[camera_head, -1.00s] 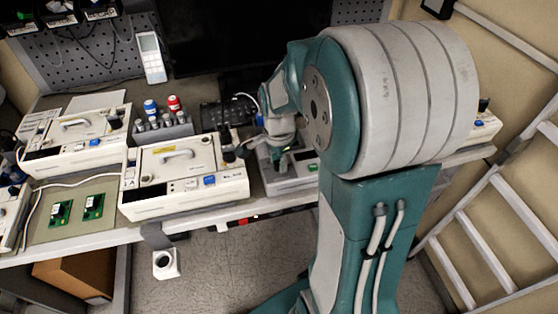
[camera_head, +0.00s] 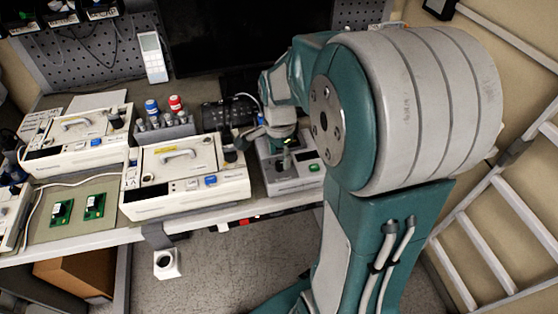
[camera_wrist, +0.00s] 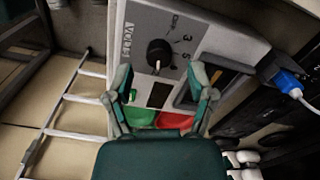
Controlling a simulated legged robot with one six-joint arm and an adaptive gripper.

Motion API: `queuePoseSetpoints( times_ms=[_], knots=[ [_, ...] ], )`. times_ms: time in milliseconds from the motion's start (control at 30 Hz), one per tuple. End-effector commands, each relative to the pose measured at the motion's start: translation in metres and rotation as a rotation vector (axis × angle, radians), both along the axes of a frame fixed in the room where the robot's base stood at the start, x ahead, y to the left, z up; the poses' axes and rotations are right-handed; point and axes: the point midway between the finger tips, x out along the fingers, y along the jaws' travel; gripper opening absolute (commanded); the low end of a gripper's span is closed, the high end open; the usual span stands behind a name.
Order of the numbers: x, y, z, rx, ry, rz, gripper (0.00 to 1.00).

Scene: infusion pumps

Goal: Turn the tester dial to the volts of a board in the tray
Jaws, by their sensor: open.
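The tester (camera_head: 290,183) is a grey box right of the middle pump on the bench. In the wrist view its panel (camera_wrist: 150,25) reads VOLTS, with a black dial (camera_wrist: 160,54) and numbers 3 and 5 beside it. A white mark shows on the dial's lower edge. My gripper (camera_wrist: 164,80) is open, its green fingers spread either side of the panel's lower part, with the dial beyond the tips. It appears over the tester in the head view (camera_head: 284,152). Two green boards (camera_head: 62,211) and (camera_head: 94,206) lie flat at the left; their print is too small to read.
A large pump (camera_head: 187,178) stands left of the tester, another pump (camera_head: 75,143) behind the boards. Red and green patches (camera_wrist: 176,120) show below the dial. A blue plug (camera_wrist: 289,83) is at right. A ladder (camera_head: 500,225) stands right of the bench.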

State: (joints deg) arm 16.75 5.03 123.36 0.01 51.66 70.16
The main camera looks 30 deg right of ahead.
Motion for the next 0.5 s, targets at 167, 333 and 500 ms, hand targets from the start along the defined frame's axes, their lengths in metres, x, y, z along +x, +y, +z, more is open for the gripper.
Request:
queuePoseSetpoints(
  times_ms=[167,333,500],
  knots=[
    [0.001,0.000,0.040,-0.002,-0.006,0.000,0.71],
    [0.002,0.001,0.072,-0.002,-0.003,0.000,0.71],
    [0.001,0.001,0.089,-0.001,-0.001,0.000,0.71]
  ],
)
